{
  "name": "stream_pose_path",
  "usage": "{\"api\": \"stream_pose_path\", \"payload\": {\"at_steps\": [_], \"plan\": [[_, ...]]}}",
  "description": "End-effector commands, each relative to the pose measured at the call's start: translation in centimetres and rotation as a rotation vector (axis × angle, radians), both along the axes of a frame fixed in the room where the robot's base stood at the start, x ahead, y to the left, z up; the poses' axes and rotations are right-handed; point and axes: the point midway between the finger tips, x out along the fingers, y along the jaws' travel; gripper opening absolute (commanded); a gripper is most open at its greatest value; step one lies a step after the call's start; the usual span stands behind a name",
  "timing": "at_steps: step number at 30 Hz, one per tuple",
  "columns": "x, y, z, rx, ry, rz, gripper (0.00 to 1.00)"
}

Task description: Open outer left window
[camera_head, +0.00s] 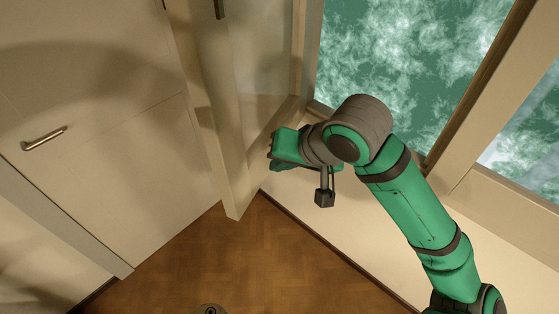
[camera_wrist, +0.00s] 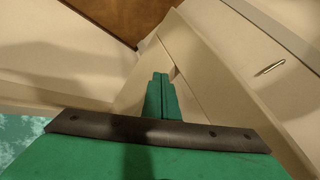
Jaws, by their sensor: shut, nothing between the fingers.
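The left window sash (camera_head: 222,110) has a cream frame and a clear pane (camera_head: 262,55). It stands open, swung into the room at a wide angle from the wall opening. A dark handle (camera_head: 219,8) shows on it at the top edge of the head view. My gripper (camera_head: 272,150) is on the opening side of the sash, right of its frame and low down. In the wrist view its green fingers (camera_wrist: 160,82) are together and hold nothing, with a cream surface beyond them. I cannot tell whether they touch the sash.
A cream door (camera_head: 100,130) with a metal lever handle (camera_head: 45,138) is at the left; the lever also shows in the wrist view (camera_wrist: 270,67). The brown floor (camera_head: 230,265) is clear below the sash. A fixed window post (camera_head: 490,110) stands at the right.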

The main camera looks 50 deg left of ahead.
Motion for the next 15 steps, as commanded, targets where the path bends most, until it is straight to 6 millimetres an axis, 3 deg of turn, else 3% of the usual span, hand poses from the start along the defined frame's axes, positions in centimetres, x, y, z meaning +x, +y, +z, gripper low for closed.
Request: {"api": "stream_pose_path", "payload": {"at_steps": [5,15], "plan": [[1.4,-2.9,0.0,0.002,0.003,-0.012,0.0],[0.8,-6.9,5.7,0.001,-0.004,-0.01,0.0]]}}
